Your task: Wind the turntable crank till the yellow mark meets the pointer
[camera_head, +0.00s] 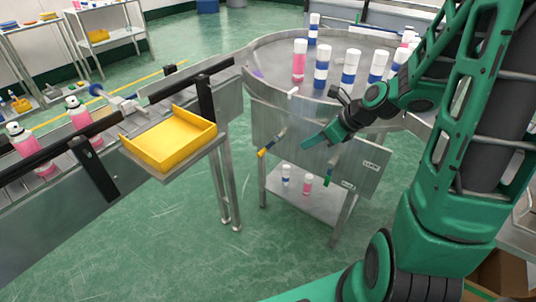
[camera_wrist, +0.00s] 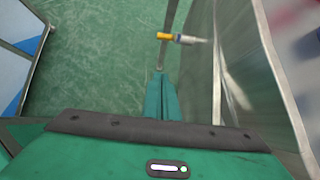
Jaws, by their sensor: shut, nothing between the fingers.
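The round metal turntable (camera_head: 270,62) stands at the upper middle of the head view, with several cans on it. A lever with a yellow-orange grip (camera_head: 263,152) juts from the panel below its rim; I take it for the crank. The same yellow grip (camera_wrist: 165,36) shows ahead of my fingers in the wrist view. My gripper (camera_head: 306,143) is shut and empty, in front of the panel, right of the yellow grip and apart from it. Its fingers (camera_wrist: 160,98) also show in the wrist view. A small white tab (camera_head: 293,93) at the rim may be the pointer. I cannot make out the yellow mark.
A lower shelf (camera_head: 300,199) holds small cans. A yellow tray (camera_head: 172,141) and a conveyor with pink cans (camera_head: 78,112) stand left. Green floor is open in front.

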